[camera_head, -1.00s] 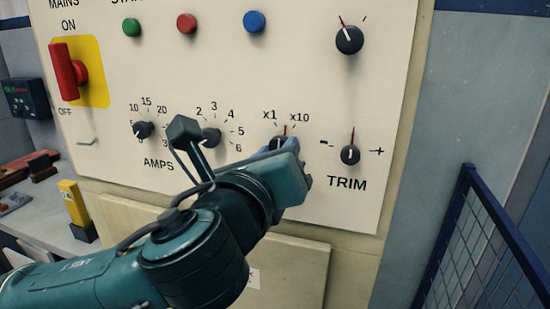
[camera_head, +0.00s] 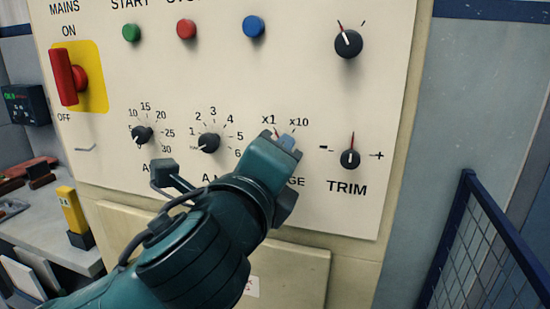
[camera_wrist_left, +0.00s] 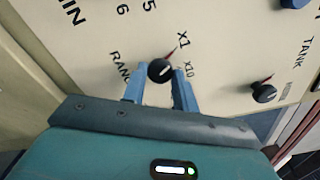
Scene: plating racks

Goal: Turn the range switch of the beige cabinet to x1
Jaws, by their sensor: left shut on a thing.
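The beige cabinet (camera_head: 330,95) fills the middle of the head view. Its range switch is mostly hidden there behind my left gripper (camera_head: 284,141); a bit of red pointer shows, leaning toward the x1 label (camera_head: 268,121). In the left wrist view, the range switch (camera_wrist_left: 160,71) is a round black knob between the two blue fingers of my left gripper (camera_wrist_left: 159,79), which is shut on it. Its red pointer is aimed at the X1 label (camera_wrist_left: 183,40), away from the X10 label (camera_wrist_left: 189,69). My right gripper is out of view.
A red mains handle (camera_head: 66,78) and several push buttons (camera_head: 187,29) lie higher. A blue mesh fence (camera_head: 480,240) stands at the right.

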